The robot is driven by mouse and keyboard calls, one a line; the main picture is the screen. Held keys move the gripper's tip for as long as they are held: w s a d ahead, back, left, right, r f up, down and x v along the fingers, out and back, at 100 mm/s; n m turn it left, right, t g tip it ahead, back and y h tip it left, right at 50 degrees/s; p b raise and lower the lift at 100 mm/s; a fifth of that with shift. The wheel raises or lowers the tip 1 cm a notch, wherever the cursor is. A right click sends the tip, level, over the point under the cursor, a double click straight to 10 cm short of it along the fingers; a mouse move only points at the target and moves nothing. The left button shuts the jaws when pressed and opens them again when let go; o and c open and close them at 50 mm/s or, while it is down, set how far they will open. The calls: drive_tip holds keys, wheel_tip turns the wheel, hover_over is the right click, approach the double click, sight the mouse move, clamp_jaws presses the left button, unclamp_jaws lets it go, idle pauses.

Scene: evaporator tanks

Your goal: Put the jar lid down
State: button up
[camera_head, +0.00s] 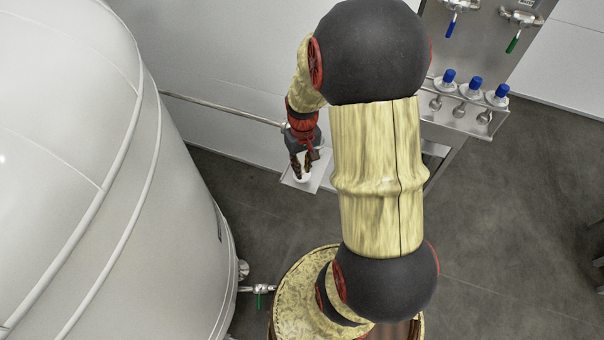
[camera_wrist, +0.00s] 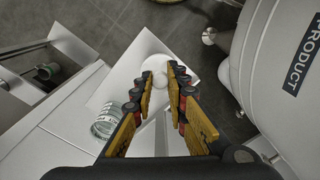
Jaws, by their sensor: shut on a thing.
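The jar lid (camera_wrist: 147,50) is white and round. In the wrist view it sits at and beyond my fingertips, partly covered by them. My gripper (camera_wrist: 161,75) is shut on it. A clear glass jar (camera_wrist: 107,121) stands left of my fingers on a pale flat plate (camera_wrist: 110,92). In the head view my gripper (camera_head: 303,163) points down over this plate (camera_head: 290,182), with a bit of the white lid (camera_head: 304,179) below the fingers. I cannot tell whether the lid touches the plate. The jar does not show in the head view.
A large white tank (camera_head: 110,190) fills the left. A thin rail (camera_head: 225,108) runs along the wall behind my gripper. A steel stand with several blue-capped bottles (camera_head: 474,85) is at the right. In the wrist view a tank marked PRODUCT (camera_wrist: 290,70) is at the right.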

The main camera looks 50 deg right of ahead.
drive_tip(key=shift+w+f+b, duration=0.1)
drive_tip(key=shift+f+b, duration=0.65)
drive_tip(key=shift+f, duration=0.95)
drive_tip(key=shift+f, duration=0.1)
drive_tip(key=o, duration=0.7)
drive_tip(key=shift+o, duration=0.4)
